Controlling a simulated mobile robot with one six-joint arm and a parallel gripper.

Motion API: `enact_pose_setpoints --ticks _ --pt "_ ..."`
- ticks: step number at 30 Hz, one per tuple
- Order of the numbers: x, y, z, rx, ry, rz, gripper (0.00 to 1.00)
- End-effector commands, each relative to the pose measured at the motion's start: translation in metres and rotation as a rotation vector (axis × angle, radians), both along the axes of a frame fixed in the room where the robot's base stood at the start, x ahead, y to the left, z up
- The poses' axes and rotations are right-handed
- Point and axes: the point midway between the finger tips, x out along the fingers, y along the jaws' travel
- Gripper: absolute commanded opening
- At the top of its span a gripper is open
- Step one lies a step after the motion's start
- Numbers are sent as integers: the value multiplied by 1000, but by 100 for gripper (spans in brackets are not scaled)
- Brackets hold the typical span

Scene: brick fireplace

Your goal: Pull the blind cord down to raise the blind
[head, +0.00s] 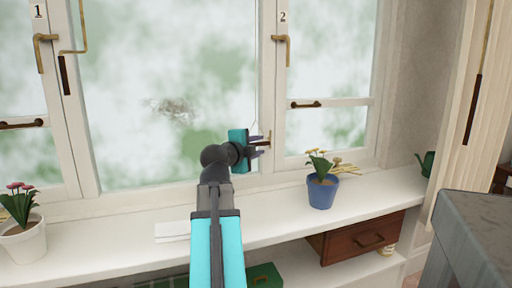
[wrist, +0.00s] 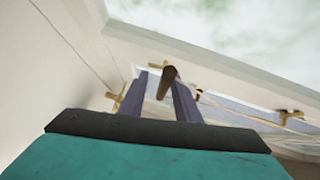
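A thin pale blind cord (head: 256,75) hangs down in front of the window to my gripper. My gripper (head: 258,147) is at the window's lower right, in front of the frame post marked 2. In the wrist view a dark brown pull (wrist: 168,75) stands between the two purple-grey fingers of my gripper (wrist: 162,85). The fingers are apart. A small gap shows on the pull's left side; on its right it overlaps or touches the finger, I cannot tell which. The blind itself is not in view.
A blue pot with yellow flowers (head: 322,191) stands on the white sill (head: 270,205) to the right. A white flowerpot (head: 24,243) stands at far left. Brass window handles (head: 284,40) stick out from the frame. A grey block (head: 475,235) fills the lower right.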

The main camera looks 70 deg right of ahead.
Motion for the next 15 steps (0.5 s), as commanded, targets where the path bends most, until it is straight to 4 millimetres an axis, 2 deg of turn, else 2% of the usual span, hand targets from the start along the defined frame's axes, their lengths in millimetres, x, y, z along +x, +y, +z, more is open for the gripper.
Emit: enact_pose_setpoints --ticks 10,15 --pt "1 4 2 -3 -2 3 30" --pt "2 15 3 -3 -2 4 30"
